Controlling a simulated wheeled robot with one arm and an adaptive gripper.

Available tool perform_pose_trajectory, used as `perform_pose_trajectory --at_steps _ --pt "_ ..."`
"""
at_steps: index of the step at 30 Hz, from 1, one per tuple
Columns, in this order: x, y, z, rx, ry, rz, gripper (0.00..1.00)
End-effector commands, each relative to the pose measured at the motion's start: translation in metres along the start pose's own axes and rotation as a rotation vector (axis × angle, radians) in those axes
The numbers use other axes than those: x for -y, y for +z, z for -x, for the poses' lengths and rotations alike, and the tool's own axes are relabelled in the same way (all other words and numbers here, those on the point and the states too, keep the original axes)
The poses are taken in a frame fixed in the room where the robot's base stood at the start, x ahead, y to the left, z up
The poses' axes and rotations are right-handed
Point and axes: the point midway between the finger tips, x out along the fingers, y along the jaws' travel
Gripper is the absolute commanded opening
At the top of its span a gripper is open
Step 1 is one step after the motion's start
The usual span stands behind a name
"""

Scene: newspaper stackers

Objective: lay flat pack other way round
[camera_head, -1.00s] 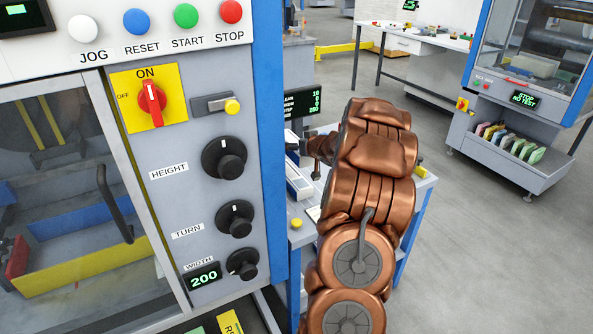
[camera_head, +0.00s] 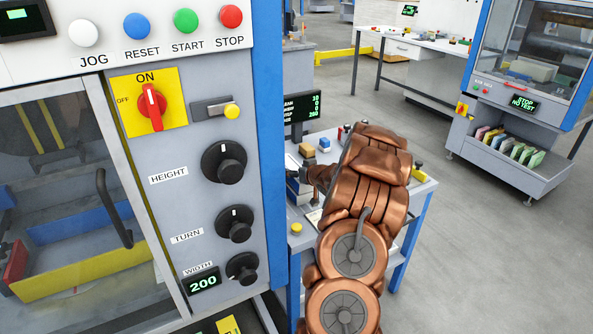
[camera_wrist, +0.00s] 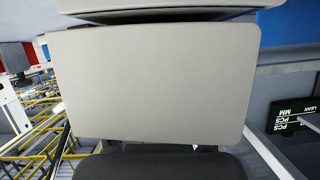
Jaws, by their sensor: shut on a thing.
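My gripper (camera_head: 305,184) is over the small table beyond the machine, mostly hidden behind my copper-coloured arm in the head view. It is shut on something. In the wrist view a plain light-grey flat face with rounded corners, which looks like the pack (camera_wrist: 155,80), fills the middle close to the camera. A second pale edge lies above it past a dark gap. A dark part shows below. The fingertips and their contact are hidden, and I cannot tell which side of the pack faces up.
The table (camera_head: 420,190) holds a blue block (camera_head: 324,145), a yellow button (camera_head: 296,229) and a display (camera_head: 300,106). The machine panel (camera_head: 190,220) with knobs stands close at left. Another machine (camera_head: 530,90) is at right. Floor (camera_head: 480,260) at right is clear.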

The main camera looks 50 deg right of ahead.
Motion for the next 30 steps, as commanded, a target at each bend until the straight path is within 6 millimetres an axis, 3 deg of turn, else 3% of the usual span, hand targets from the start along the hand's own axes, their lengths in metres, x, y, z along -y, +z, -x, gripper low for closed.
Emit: perform_pose_trajectory --at_steps 8,9,15,30 --pt "-0.0004 0.0032 -0.0014 0.0 0.0 0.0 0.15" --pt "-0.0004 0.0036 -0.0015 0.0 0.0 0.001 0.7" --pt "-0.0003 0.0034 -0.0014 0.0 0.0 0.0 0.91" --pt "-0.0004 0.0058 -0.0025 0.0 0.0 0.0 0.93"
